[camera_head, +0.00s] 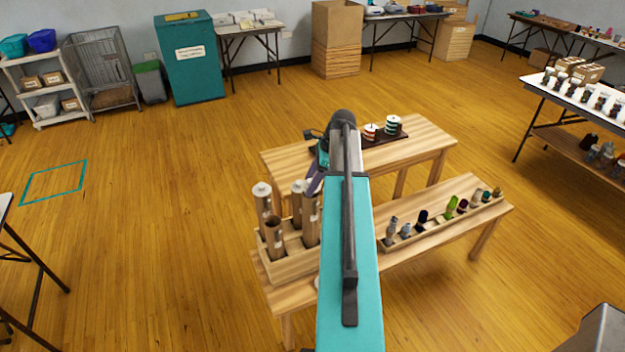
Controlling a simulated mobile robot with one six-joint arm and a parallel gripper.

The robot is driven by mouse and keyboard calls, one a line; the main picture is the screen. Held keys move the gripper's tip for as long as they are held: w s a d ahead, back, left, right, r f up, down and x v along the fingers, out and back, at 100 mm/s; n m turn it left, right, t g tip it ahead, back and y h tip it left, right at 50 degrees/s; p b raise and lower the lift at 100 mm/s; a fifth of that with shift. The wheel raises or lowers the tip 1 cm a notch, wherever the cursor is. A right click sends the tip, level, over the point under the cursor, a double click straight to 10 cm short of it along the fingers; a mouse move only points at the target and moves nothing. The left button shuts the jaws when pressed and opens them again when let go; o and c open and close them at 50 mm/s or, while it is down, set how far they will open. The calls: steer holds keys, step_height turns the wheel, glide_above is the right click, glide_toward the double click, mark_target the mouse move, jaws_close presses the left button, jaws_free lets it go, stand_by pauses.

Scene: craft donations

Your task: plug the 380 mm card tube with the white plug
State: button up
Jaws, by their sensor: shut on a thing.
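Several brown card tubes stand upright in a wooden crate (288,268) on the front bench. The back left tube (264,206) and the tube to its right (299,205) show white tops. The front left tube (275,240) has a darker top. Another tube (312,228) stands at the right, just below my gripper (314,187). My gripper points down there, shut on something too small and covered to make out. I cannot tell whether it touches that tube, or which tube is 380 mm. A pale round piece (317,283), partly behind my arm, lies by the crate.
A long wooden rack (440,226) with several small coloured items runs along the right of the front bench (400,258). Behind, a second bench (415,150) carries a dark board with spools (392,126).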

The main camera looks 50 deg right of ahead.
steer(key=shift+f+b, duration=0.5)
steer(key=shift+f, duration=0.5)
steer(key=shift+w+p, duration=0.15)
steer(key=shift+p, duration=0.4)
stand_by(1.4)
steer(key=shift+r+p, duration=0.8)
steer(key=shift+p, duration=0.1)
stand_by(1.1)
steer(key=shift+f+b, duration=0.35)
steer(key=shift+f, duration=0.85)
stand_by(1.2)
steer(key=o, duration=0.7)
steer(key=shift+r, duration=0.1)
